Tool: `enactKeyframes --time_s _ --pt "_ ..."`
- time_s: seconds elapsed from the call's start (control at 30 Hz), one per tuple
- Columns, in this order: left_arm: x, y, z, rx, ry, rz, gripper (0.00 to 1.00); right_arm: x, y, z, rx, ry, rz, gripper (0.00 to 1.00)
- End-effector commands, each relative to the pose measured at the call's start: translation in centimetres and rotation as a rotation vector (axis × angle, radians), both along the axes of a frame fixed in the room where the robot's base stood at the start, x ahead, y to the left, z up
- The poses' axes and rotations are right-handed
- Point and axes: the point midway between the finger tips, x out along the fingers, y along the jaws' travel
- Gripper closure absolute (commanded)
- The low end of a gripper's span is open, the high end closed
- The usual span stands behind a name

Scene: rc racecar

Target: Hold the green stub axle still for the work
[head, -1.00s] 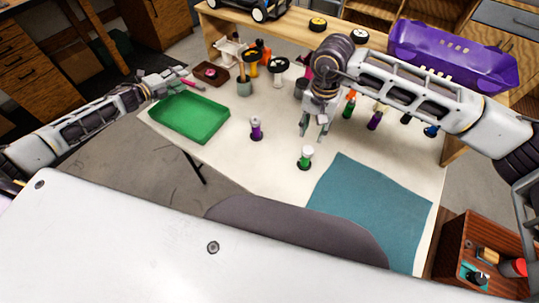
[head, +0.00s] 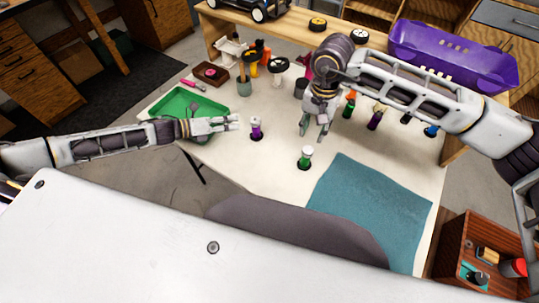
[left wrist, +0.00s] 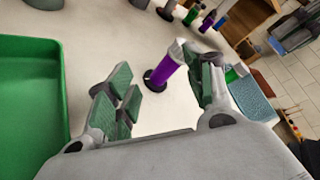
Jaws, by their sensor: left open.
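The green stub axle (head: 304,157) stands upright on the table with a white top, left of the blue-green mat. In the left wrist view the green stub axle (left wrist: 236,73) is partly hidden behind a finger. A purple piece of similar shape (head: 256,129) stands to its left; it also shows in the left wrist view (left wrist: 163,73), beyond and between the fingers. My left gripper (head: 236,122) is open and empty, just left of the purple piece and apart from the green one. My right gripper (head: 314,132) points down, open and empty, above and behind the green stub axle.
A green tray (head: 160,106) lies at the left under my left arm. The blue-green mat (head: 370,210) covers the front right. Several coloured pieces stand behind my right gripper, and a purple bin (head: 450,58) is at the back right.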

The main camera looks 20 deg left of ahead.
Motion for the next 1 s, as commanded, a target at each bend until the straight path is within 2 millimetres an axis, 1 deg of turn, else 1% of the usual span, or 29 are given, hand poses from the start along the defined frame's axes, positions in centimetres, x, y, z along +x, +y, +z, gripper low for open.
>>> enactKeyframes --time_s 0.03,0.1,0.2,0.3,0.5,0.8,1.0 --pt "-1.0 -1.5 -0.2 0.015 -0.018 -0.037 0.47 0.0 0.0 0.0 0.0 0.0 0.0 0.64" --pt "-2.3 -3.5 -0.6 0.05 -0.052 -0.089 0.47 0.0 0.0 0.0 0.0 0.0 0.0 0.64" --pt "-3.8 -6.0 -1.0 0.109 -0.111 -0.163 0.47 0.0 0.0 0.0 0.0 0.0 0.0 0.64" --pt "-4.8 -8.0 -1.1 0.17 -0.176 -0.228 0.47 0.0 0.0 0.0 0.0 0.0 0.0 0.64" --pt "-6.2 -11.2 -1.1 0.273 -0.298 -0.333 0.47 0.0 0.0 0.0 0.0 0.0 0.0 0.64" --pt "-8.0 -15.3 -0.4 0.413 -0.5 -0.468 0.47 0.0 0.0 0.0 0.0 0.0 0.0 0.64" --pt "-8.8 -17.0 0.1 0.474 -0.604 -0.524 0.47 0.0 0.0 0.0 0.0 0.0 0.0 0.64"
